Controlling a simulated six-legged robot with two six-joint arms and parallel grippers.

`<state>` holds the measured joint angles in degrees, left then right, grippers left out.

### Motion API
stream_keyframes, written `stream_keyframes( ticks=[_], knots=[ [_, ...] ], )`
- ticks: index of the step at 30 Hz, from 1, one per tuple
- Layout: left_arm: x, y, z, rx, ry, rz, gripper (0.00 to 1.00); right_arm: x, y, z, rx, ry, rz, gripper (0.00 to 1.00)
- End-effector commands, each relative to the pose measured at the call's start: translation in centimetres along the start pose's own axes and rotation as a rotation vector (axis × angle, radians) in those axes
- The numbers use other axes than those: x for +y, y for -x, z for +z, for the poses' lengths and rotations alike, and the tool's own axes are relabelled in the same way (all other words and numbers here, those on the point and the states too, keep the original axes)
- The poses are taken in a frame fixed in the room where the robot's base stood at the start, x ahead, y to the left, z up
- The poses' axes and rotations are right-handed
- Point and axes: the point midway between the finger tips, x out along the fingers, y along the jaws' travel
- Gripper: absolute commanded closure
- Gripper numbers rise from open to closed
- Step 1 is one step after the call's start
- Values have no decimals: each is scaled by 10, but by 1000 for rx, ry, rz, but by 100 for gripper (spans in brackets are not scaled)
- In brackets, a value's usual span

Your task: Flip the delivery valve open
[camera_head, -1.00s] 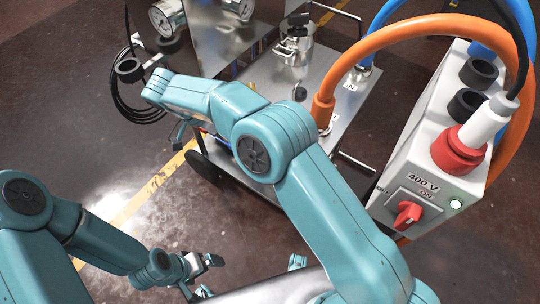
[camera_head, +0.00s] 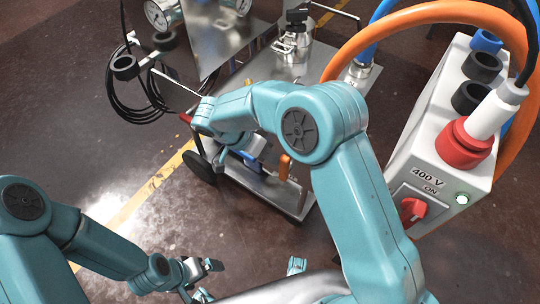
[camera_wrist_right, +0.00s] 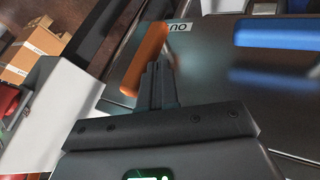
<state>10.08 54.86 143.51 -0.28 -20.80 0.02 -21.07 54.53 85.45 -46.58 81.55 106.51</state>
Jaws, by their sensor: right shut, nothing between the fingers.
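My right gripper (camera_wrist_right: 160,80) shows shut and empty in the right wrist view. Its fingertips are close to the orange piece (camera_wrist_right: 147,55), which lies just to their left; contact cannot be told. A long blue piece (camera_wrist_right: 280,35) lies further right, apart from the fingers. In the head view the right wrist reaches over the cart's near side, beside an orange piece (camera_head: 284,166) and a blue piece (camera_head: 244,157). Which part is the delivery valve's handle is unclear, as my arm hides much of that area. My left gripper (camera_head: 208,278) is low, away from the cart.
The metal cart (camera_head: 258,72) carries a steel pot (camera_head: 292,50), gauges (camera_head: 163,12) and a side bar. A white 400 V box (camera_head: 440,130) with a red switch (camera_head: 412,210) and red plug stands at right. An orange hose (camera_head: 420,15) arches over.

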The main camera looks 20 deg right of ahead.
Motion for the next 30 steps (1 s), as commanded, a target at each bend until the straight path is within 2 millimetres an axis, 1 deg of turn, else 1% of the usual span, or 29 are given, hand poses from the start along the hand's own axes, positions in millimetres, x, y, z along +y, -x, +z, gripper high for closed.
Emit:
stream_keyframes(
  ticks=[10, 15, 30],
  knots=[
    [0, -1, 0, 0, 0, 0, 0, 0, 0, 0, -1, -1, -4, 100],
    [-3, -8, 0, 0, 0, 0, 0, 1, -1, -1, -7, -14, -35, 100],
    [-7, -20, 0, 0, 0, 0, 0, 4, -1, -4, -24, -45, -106, 100]
  ],
)
